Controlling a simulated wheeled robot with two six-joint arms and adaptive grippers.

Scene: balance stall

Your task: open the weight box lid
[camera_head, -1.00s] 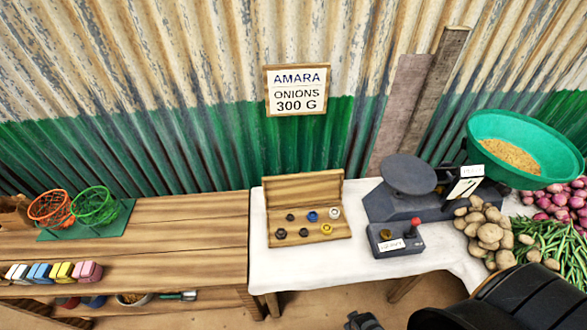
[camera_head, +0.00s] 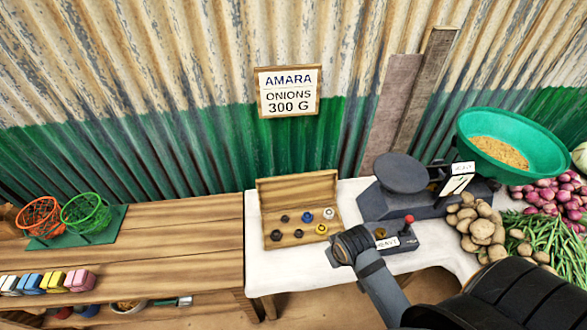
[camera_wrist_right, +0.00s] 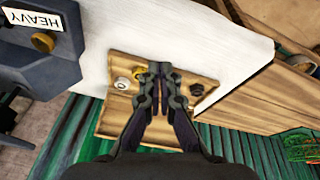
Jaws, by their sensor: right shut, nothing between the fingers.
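The wooden weight box (camera_head: 268,243) sits on the white cloth. Its lid (camera_head: 297,190) stands raised along the back edge, so the box is open. Several small weights (camera_head: 308,217) show inside: dark ones, a blue, a pale and a yellow one. My right gripper (camera_head: 342,250) is by the box's front right corner, partly hidden by my wrist. In the right wrist view its fingers (camera_wrist_right: 160,68) are together and empty, in front of the box, where a pale weight (camera_wrist_right: 122,83) and a dark one (camera_wrist_right: 197,89) show. My left gripper is out of view.
A grey scale (camera_head: 405,200) and a control box with a red knob (camera_head: 408,221) stand right of the weight box, close to my right wrist. Potatoes (camera_head: 475,225) and green beans (camera_head: 545,238) lie further right. The wooden counter (camera_head: 180,225) at left has free room.

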